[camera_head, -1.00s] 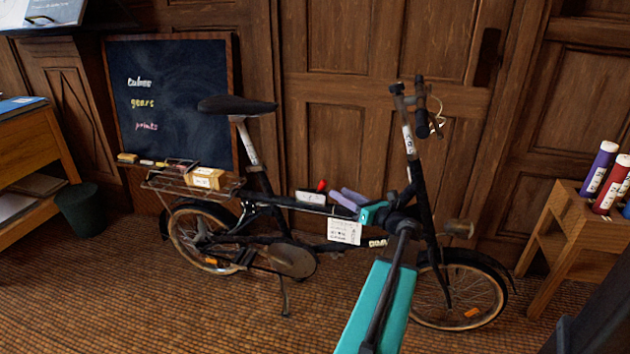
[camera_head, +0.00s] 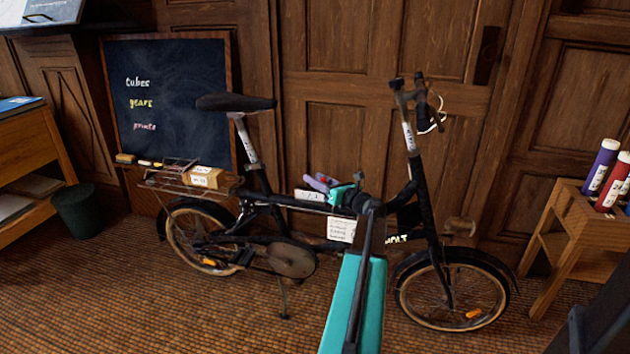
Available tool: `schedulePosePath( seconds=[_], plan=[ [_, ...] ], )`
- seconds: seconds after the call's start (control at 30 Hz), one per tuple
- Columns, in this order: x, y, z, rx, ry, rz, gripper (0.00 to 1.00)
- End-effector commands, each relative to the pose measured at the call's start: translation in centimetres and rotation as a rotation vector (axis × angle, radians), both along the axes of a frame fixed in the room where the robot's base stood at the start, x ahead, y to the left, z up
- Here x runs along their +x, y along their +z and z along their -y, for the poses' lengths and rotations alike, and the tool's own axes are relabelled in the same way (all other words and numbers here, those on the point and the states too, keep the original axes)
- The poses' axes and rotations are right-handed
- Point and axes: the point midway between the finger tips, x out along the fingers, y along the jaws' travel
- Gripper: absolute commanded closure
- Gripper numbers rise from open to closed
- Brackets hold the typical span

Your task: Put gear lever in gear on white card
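The gear lever's red knob (camera_head: 325,178) shows above the top tube of a black folding bicycle (camera_head: 290,215), by a small white plate (camera_head: 309,195) with dark marks. My teal gripper (camera_head: 318,182) has its lavender fingers at the red knob, seemingly one on each side. The fingers hide most of the lever, and I cannot tell whether they are shut on it. A white card (camera_head: 341,229) with small lines of writing hangs below the tube, under my gripper. Its writing is too small to read.
The handlebar stem (camera_head: 409,137) rises right of my arm, and the saddle (camera_head: 236,103) stands at the left. A box (camera_head: 205,177) lies on the rear rack. A chalkboard (camera_head: 172,100) reads cubes, gears, prints. A wooden stand (camera_head: 575,235) with coloured tubes is at the right.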

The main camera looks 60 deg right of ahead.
Motion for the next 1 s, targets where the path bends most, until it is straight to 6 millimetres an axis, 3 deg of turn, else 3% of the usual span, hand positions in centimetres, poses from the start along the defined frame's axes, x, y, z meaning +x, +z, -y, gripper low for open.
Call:
schedulePosePath(
  seconds=[0.2,0.5,0.73,1.0],
  plan=[
    [1.2,0.0,0.3,0.000,0.000,0.000,0.63],
    [1.4,0.0,0.3,0.000,0.000,0.000,0.63],
    [1.4,0.0,0.2,0.000,0.001,0.000,1.00],
    [1.6,0.1,0.0,0.000,0.004,-0.003,1.00]
  ],
)
